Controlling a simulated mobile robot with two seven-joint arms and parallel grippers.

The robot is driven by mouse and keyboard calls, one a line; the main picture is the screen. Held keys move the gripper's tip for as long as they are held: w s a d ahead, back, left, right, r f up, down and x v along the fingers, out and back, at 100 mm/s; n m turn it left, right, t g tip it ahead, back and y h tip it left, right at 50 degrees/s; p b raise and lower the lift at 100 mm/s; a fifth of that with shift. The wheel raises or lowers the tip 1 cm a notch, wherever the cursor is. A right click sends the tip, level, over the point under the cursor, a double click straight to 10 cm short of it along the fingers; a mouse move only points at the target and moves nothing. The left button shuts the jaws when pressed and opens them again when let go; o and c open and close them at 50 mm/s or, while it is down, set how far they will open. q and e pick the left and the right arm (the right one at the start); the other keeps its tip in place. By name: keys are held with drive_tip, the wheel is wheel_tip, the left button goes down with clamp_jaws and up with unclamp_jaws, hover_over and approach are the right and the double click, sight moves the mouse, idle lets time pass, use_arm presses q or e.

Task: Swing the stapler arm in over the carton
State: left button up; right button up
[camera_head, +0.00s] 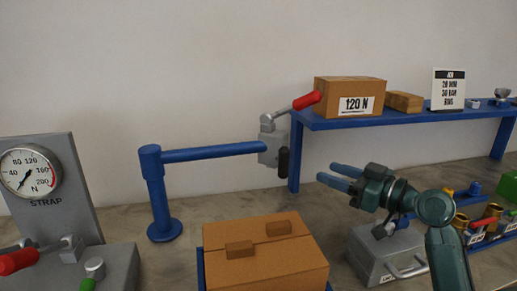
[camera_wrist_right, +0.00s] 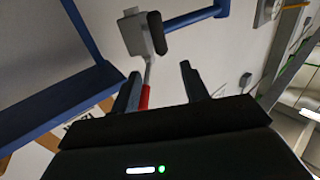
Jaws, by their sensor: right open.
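The stapler arm (camera_head: 215,153) is a blue horizontal bar on a blue post, reaching right. Its grey head (camera_head: 270,150) carries a red-tipped lever (camera_head: 306,101) and a black grip (camera_head: 283,162). In the head view it appears behind and above the carton (camera_head: 265,258), a brown box with two small brown blocks on top. My right gripper (camera_head: 324,173) is open and empty, right of the black grip and apart from it. The wrist view shows the head (camera_wrist_right: 134,36), black grip (camera_wrist_right: 156,33) and red lever (camera_wrist_right: 145,96) beyond my fingers (camera_wrist_right: 158,80). My left gripper is out of view.
A blue shelf (camera_head: 400,119) at the back right holds a "120 N" box (camera_head: 350,92) and a sign (camera_head: 448,89). A grey strap gauge unit (camera_head: 55,185) stands at left. A grey box (camera_head: 375,255) with a handle sits below my right arm.

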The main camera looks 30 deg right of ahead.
sight(288, 157)
drive_tip(key=p+x, duration=0.3)
drive_tip(key=x, duration=0.9)
drive_tip(key=shift+w+a+r, duration=0.1)
drive_tip(key=shift+w+a, duration=0.05)
drive_tip(key=shift+w, duration=0.15)
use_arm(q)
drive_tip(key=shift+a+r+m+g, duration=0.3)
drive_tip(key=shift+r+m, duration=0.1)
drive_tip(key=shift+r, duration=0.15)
use_arm(e)
drive_tip(key=shift+w+a, duration=0.25)
drive_tip(key=shift+w, duration=0.35)
drive_tip(key=shift+c, duration=0.4)
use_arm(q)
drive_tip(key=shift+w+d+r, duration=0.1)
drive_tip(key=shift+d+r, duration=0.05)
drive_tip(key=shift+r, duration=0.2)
use_arm(e)
clamp_jaws()
